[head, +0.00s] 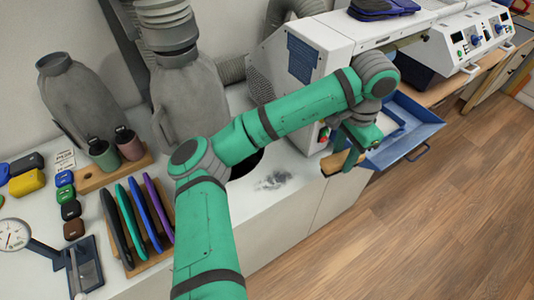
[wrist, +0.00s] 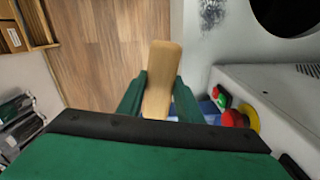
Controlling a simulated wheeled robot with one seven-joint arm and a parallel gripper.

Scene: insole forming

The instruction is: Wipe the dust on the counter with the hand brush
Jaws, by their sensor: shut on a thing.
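My gripper (head: 352,150) is at the right end of the white counter (head: 278,205), in front of the white machine. It is shut on the hand brush (head: 338,162), whose light wooden body shows between the green fingers. In the wrist view the brush (wrist: 162,75) sits between the fingertips of my gripper (wrist: 160,92); its bristles are not visible. A grey patch of dust (head: 273,180) lies on the counter, left of the brush and apart from it. The dust (wrist: 211,12) also shows at the top of the wrist view.
A blue tray (head: 416,133) juts from the white machine (head: 305,55) close to my gripper. Red and green buttons (wrist: 232,117) are near it in the wrist view. A round dark opening (head: 246,163) lies behind the dust. A rack of insoles (head: 148,240) stands left.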

